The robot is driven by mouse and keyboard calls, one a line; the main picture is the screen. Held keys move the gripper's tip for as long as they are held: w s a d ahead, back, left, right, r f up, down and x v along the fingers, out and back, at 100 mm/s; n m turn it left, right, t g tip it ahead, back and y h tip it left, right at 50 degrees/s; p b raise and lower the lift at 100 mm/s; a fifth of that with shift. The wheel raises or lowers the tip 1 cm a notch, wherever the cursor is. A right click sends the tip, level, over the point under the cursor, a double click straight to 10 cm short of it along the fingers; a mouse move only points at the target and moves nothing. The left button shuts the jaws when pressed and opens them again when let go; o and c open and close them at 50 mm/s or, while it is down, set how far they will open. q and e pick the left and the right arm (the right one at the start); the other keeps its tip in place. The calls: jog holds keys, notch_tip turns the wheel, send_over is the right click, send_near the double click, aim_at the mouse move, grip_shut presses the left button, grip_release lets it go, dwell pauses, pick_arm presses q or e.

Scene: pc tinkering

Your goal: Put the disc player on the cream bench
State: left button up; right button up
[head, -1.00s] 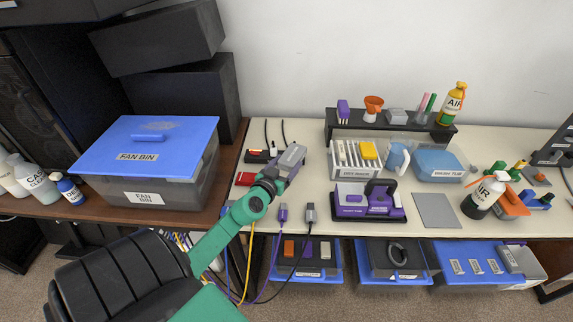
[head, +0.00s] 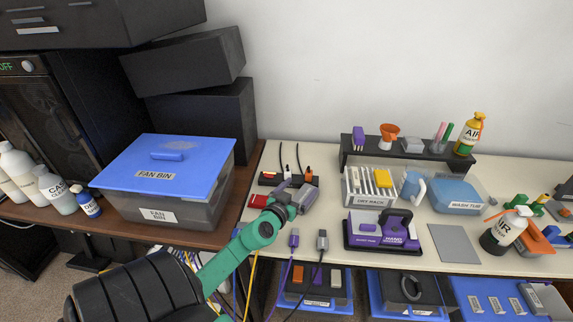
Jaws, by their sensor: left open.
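The cream bench (head: 325,225) runs along the wall from the middle to the right. No object is plainly recognisable as the disc player. A dark box with a black ring on top (head: 390,291) sits in a blue tray below the bench's front edge, but I cannot tell if it is the player. My right gripper is out of view.
The dry rack (head: 369,201), a purple holder (head: 370,241), the wash tub (head: 455,195) and air bottles crowd the bench. A grey mat (head: 455,243) lies bare at the front. The blue-lidded fan bin (head: 205,160) stands on a brown table at left. Cables hang off the front edge.

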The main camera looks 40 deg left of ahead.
pick_arm(q)
jog(key=b+v, duration=0.3)
jog(key=v, duration=0.8)
jog(key=shift+s+f, duration=0.15)
